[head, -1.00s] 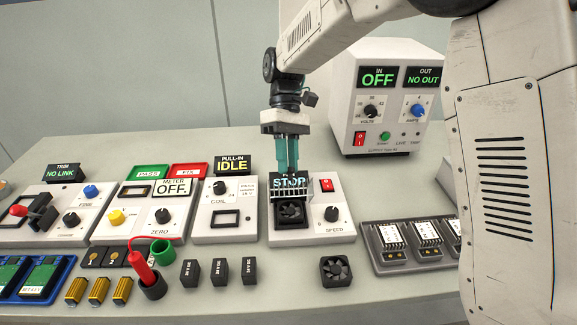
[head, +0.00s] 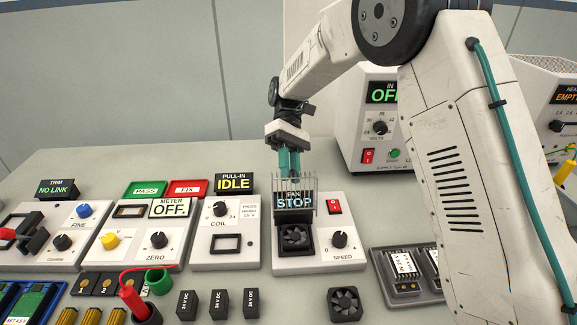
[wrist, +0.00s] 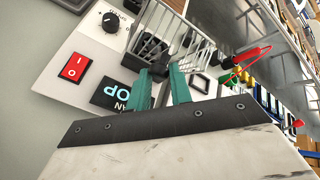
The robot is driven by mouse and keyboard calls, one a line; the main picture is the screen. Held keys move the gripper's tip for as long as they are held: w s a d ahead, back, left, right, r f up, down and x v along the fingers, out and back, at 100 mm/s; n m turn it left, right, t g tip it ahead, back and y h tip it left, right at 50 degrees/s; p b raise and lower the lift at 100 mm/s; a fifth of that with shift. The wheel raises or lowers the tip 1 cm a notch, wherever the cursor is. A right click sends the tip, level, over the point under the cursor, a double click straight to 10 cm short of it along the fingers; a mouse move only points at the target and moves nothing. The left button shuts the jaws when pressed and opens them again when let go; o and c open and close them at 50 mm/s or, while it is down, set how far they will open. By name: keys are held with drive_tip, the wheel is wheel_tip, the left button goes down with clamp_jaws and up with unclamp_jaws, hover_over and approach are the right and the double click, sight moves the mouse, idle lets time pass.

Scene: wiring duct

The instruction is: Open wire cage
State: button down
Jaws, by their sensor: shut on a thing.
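The wire cage (head: 308,194) is a grey wire grid on the fan station (head: 338,260). It stands raised, roughly upright, behind the black fan (head: 295,238) and in front of the display reading STOP, so the fan lies uncovered. My gripper (head: 289,170) is at the top of the cage, its teal fingers shut on the cage's edge. In the wrist view the fingers (wrist: 162,88) meet the wire cage (wrist: 172,45), with wires spreading beyond them. The exact grip point is small and partly hidden by the fingers.
The fan station has a red rocker switch (head: 334,206) and a SPEED knob (head: 339,240). The coil station (head: 226,224) is close on the left. The power supply (head: 380,135) stands behind at right. A loose fan (head: 345,304) and several black relays (head: 218,304) lie in front.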

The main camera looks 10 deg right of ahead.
drive_tip(key=shift+w+d+f+g, duration=0.15)
drive_tip(key=shift+d+f+g, duration=0.25)
drive_tip(key=shift+f, duration=0.25)
drive_tip(key=c, duration=1.3)
unclamp_jaws()
drive_tip(key=shift+w, duration=0.15)
drive_tip(key=shift+o, duration=0.2)
drive_tip(key=shift+w+d, duration=0.1)
drive_tip(key=shift+a, duration=0.25)
drive_tip(key=shift+r, duration=0.1)
